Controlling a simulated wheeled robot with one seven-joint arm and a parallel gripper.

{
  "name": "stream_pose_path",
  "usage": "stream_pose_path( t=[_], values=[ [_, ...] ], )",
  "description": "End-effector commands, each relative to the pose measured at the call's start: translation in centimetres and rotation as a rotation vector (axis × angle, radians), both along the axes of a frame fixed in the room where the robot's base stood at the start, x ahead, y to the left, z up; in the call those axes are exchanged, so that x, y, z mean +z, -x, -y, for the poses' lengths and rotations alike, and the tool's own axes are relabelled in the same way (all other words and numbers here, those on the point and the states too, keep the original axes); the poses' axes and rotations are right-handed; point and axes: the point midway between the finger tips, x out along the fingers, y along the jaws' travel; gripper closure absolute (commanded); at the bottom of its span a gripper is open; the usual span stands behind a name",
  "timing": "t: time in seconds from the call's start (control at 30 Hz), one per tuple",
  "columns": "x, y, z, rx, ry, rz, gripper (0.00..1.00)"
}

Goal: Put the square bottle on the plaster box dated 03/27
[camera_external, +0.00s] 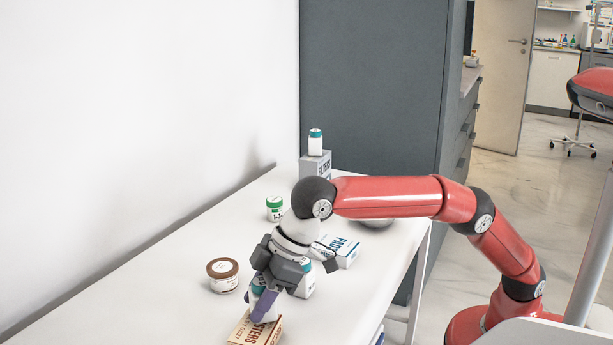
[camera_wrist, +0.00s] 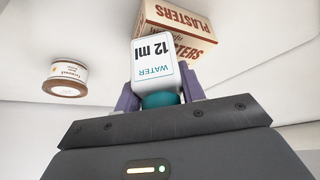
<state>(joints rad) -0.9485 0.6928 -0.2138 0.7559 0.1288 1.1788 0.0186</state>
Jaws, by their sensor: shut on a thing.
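My gripper (camera_wrist: 160,92) is shut on a white square bottle (camera_wrist: 153,62) with a teal cap and the label "WATER 12 ml". In the external view my gripper (camera_external: 266,296) hides most of that bottle. A cream plaster box (camera_external: 242,333) with red lettering lies on the table, right by the fingers; it also shows beyond the bottle in the wrist view (camera_wrist: 180,22). I cannot tell whether bottle and box touch. A grey box (camera_external: 322,170) with partly hidden lettering stands at the back. I cannot read the date on either box.
A white bottle with a teal cap (camera_external: 315,143) stands on the grey box. Another white bottle (camera_external: 307,282) is just right of my gripper. The table's left part is clear.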

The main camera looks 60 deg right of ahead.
Motion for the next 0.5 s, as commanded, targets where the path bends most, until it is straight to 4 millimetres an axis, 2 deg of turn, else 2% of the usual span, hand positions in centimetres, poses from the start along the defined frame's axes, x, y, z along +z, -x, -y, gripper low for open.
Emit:
stream_pose_path(
  t=[0.23, 0.27, 0.4, 0.5],
  values=[
    [-0.35, -0.02, 0.03, -0.001, 0.000, -0.001, 0.82],
    [-0.28, -0.01, 0.03, 0.000, 0.000, 0.000, 0.58],
    [-0.24, -0.02, 0.02, -0.001, 0.000, 0.000, 0.40],
    [-0.24, -0.02, 0.02, -0.001, 0.000, 0.000, 0.39]
  ],
)
